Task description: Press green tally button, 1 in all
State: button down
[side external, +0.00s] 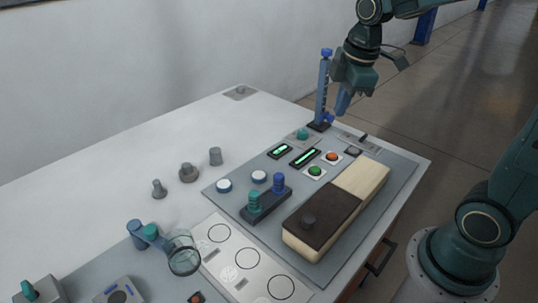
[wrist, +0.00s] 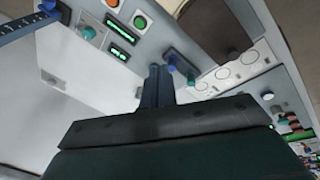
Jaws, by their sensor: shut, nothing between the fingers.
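The green button (side external: 316,171) sits in a white square on the grey panel, in front of the longer lit display (side external: 305,157). An orange button (side external: 332,156) is just beyond it. In the wrist view the green button (wrist: 140,22) is near the top, with the orange button (wrist: 112,3) at the top edge. My gripper (side external: 341,106) is shut and empty, raised near the blue post at the panel's far end, apart from the green button. Its fingers (wrist: 156,73) also show in the wrist view.
A blue upright post (side external: 323,90) stands beside my gripper. A teal knob (side external: 302,134), a shorter lit display (side external: 279,151), teal and blue levers (side external: 265,202) and a dark-and-cream block (side external: 335,212) surround the buttons. Grey pegs (side external: 189,173) stand on the white table to the left.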

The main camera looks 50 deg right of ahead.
aim_at(315, 169)
jog(key=w+d+f+n+g, duration=0.2)
jog(key=w+d+f+n, duration=0.4)
jog(key=f, duration=0.4)
jog(key=shift+w+d+n, duration=0.25)
jog(key=shift+w+n, duration=0.45)
jog(key=shift+w, duration=0.55)
jog(key=shift+f, duration=0.15)
notch_tip(315, 169, down, 14)
jog(key=shift+r, duration=0.1)
